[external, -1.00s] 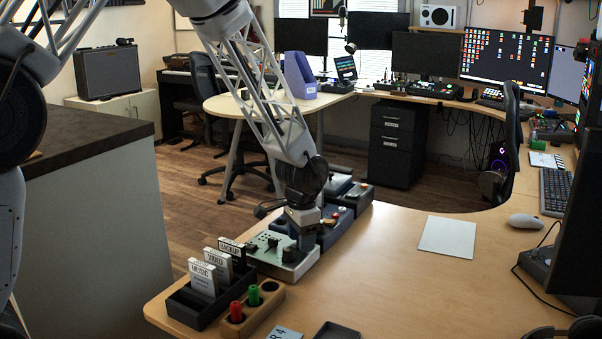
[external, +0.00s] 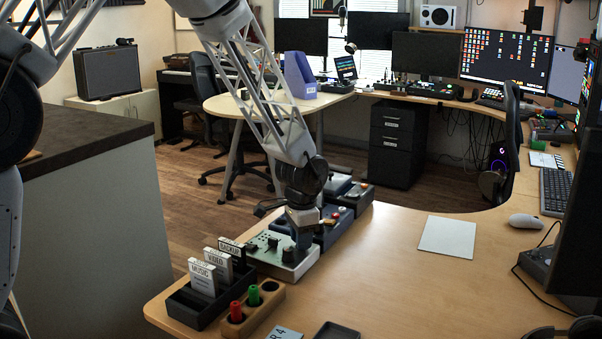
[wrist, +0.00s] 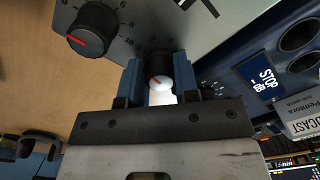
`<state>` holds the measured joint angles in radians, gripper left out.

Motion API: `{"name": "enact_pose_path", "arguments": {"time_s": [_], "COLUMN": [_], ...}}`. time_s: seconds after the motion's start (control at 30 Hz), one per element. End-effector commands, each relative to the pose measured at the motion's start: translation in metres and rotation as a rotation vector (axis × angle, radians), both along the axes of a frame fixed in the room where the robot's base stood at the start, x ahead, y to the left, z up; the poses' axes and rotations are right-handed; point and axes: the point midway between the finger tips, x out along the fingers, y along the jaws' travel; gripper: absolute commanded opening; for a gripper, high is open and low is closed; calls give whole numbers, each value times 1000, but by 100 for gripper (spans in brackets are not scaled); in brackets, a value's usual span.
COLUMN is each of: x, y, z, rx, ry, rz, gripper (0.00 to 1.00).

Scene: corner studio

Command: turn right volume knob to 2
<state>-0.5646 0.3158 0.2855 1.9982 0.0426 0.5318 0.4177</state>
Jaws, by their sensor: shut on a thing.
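A grey-green control panel (external: 272,254) stands on the desk in the external view, and its face shows in the wrist view (wrist: 185,38). My gripper (external: 299,238) is pointed down at its far right end. In the wrist view its two blue fingers (wrist: 158,88) are closed around a dark knob (wrist: 159,66) with a short red pointer line. I cannot read the held knob's setting.
A dark rack (external: 190,303) with labelled cases and a wooden holder (external: 262,310) with red and green pieces stand close in front of the panel. Blue control boxes (external: 333,228) stand just behind it. The desk to the right is clear around a white sheet (external: 448,237).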

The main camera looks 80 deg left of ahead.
Motion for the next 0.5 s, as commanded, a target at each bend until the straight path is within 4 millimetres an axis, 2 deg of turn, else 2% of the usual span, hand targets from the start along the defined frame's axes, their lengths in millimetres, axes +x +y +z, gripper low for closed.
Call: {"name": "enact_pose_path", "arguments": {"time_s": [0.5], "x": [0], "y": [1], "z": [0], "rx": [0], "ry": [0], "rz": [-348], "gripper": [5]}}
